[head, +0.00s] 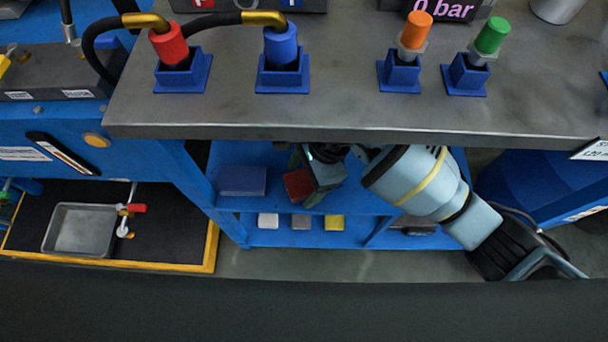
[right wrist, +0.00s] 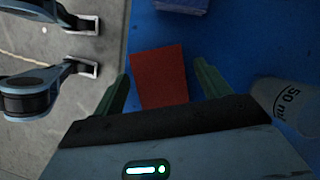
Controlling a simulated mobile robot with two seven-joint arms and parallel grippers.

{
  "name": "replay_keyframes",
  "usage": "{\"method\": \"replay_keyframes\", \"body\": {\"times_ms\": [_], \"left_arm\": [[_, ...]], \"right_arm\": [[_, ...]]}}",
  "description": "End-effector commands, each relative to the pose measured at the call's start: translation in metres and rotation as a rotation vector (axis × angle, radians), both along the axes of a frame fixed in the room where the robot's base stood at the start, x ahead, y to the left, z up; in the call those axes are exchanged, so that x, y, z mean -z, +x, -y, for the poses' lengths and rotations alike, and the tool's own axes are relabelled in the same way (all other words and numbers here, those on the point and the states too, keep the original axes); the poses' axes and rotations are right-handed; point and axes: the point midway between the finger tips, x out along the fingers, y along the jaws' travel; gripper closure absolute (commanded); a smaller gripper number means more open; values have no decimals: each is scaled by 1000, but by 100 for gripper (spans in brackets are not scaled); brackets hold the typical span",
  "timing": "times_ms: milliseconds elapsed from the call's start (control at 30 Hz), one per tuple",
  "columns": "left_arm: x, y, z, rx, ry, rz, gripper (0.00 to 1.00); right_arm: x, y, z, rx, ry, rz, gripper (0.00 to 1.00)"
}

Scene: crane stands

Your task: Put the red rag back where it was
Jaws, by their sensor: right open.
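The red rag (head: 297,185) is a small flat red square on the upper blue shelf (head: 285,160) under the grey bench top. My right gripper (head: 318,187) reaches in under the bench top at the rag's right side. In the right wrist view, the red rag (right wrist: 160,77) lies between the two green fingers of my right gripper (right wrist: 163,85). The fingers are open, with gaps to the rag on both sides. A blue folded rag (head: 242,181) lies on the same shelf to the left. My left gripper is not in view.
White (head: 268,220), grey (head: 300,221) and yellow (head: 334,222) blocks sit on the lower shelf. A pale marked bottle (right wrist: 292,105) stands right of my fingers in the wrist view. The bench top (head: 330,110) overhangs the shelf. A metal tray (head: 78,230) lies at left.

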Motion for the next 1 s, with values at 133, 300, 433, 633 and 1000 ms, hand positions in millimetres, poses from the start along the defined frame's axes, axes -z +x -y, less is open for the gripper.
{"method": "replay_keyframes", "body": {"times_ms": [133, 300, 433, 633, 1000], "left_arm": [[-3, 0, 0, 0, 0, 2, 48], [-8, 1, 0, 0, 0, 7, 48], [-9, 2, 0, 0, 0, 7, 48], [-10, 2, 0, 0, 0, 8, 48], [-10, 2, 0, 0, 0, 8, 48]], "right_arm": [[-5, 0, 0, -1, 0, 1, 24], [-15, 7, 15, 4, -3, 2, 24], [-14, 17, 40, 4, -4, 2, 24], [-14, 33, 78, 4, -4, 1, 24], [-14, 47, 114, 0, 0, 1, 24]]}}
